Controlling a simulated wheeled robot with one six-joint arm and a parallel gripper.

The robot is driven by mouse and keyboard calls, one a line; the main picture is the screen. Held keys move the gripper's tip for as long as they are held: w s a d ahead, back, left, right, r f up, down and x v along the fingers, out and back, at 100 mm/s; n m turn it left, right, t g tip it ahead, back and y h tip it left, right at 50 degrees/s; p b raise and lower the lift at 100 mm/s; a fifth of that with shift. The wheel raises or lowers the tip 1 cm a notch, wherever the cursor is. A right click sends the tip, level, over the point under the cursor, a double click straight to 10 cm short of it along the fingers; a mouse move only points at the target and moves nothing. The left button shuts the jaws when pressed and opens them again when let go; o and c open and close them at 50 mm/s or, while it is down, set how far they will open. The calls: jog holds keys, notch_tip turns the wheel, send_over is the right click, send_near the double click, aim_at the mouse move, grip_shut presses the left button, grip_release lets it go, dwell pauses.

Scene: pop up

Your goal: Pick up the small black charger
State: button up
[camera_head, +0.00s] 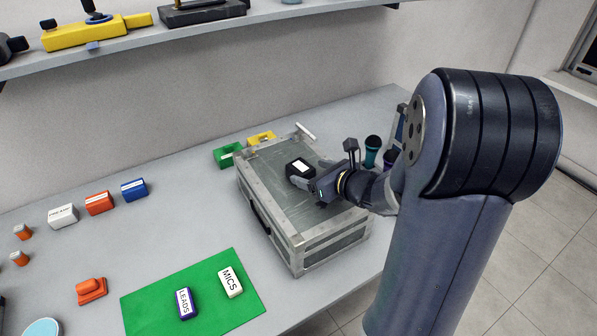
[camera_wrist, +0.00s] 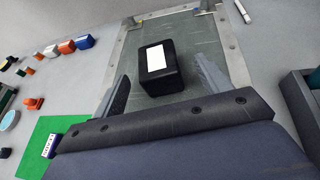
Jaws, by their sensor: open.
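The small black charger (camera_head: 299,169) has a white label on top and sits on the lid of a grey metal-edged case (camera_head: 262,179). In the wrist view the charger (camera_wrist: 159,83) stands ahead of my gripper, roughly midway between the two fingers and a little beyond their tips. My gripper (camera_wrist: 162,85) is open and empty, with one finger on each side of the charger's line. In the head view my gripper (camera_head: 308,179) is low over the case lid, just right of the charger. I cannot tell whether a finger touches it.
A green block (camera_head: 227,155) and a yellow block (camera_head: 262,138) lie behind the case. Teal and dark microphones (camera_head: 372,150) stand to its right. A green mat (camera_head: 150,300) with labelled blocks lies front left. A shelf (camera_head: 150,45) runs above the table.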

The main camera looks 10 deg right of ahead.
aim_at(303, 168)
jog(key=shift+a+r+x, duration=0.1)
jog(key=shift+r+x, duration=0.05)
jog(key=shift+x, duration=1.55)
jog(key=shift+a+r+x, duration=0.1)
jog(key=shift+x, duration=1.55)
jog(key=shift+c, duration=0.4)
jog(key=c, duration=1.1)
